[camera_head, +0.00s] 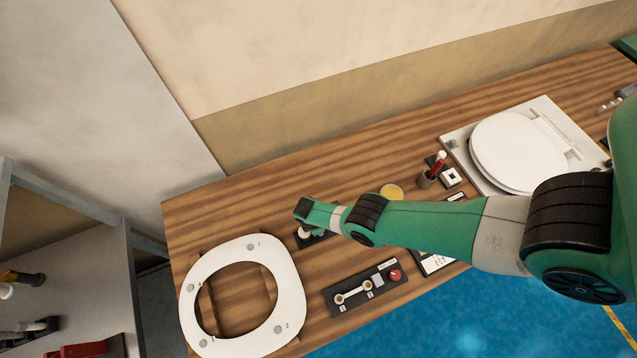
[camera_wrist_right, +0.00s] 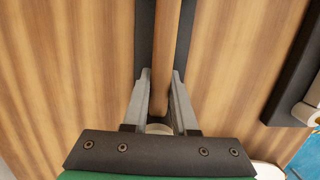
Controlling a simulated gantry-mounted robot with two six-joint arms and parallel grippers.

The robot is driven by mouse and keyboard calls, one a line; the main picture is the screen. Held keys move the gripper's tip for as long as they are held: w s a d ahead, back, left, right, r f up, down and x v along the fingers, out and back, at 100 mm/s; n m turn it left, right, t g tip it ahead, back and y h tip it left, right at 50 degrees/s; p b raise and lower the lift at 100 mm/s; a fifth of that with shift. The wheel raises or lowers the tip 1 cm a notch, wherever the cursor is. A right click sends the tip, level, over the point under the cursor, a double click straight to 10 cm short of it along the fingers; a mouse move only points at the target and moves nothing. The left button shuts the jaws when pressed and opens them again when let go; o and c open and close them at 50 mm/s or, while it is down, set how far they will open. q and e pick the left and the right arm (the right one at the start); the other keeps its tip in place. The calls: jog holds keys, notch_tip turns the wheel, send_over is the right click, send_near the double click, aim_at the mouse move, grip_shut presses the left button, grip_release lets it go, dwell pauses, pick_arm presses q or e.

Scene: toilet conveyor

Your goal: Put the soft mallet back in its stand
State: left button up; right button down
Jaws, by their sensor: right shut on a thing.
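My right gripper (camera_head: 303,210) is over the left part of the wooden bench, its arm reaching in from the right. In the right wrist view its two grey fingers (camera_wrist_right: 162,78) are closed on the mallet's wooden handle (camera_wrist_right: 166,35). A dark strip, likely the mallet's stand (camera_wrist_right: 144,35), lies behind the handle; whether the handle touches it I cannot tell. A pale round end (camera_wrist_right: 159,128) shows between the fingers. In the head view a dark stand with a pale part (camera_head: 305,233) is partly hidden under my gripper. My left gripper is not in view.
A white toilet seat ring (camera_head: 292,300) lies at the bench's left front. A red-handled tool in a holder (camera_head: 432,172), a yellow disc (camera_head: 391,191) and a white lidded seat (camera_head: 515,150) stand further right.

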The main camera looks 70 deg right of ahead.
jog(key=c, duration=0.6)
grip_release()
jog(key=shift+f, duration=0.1)
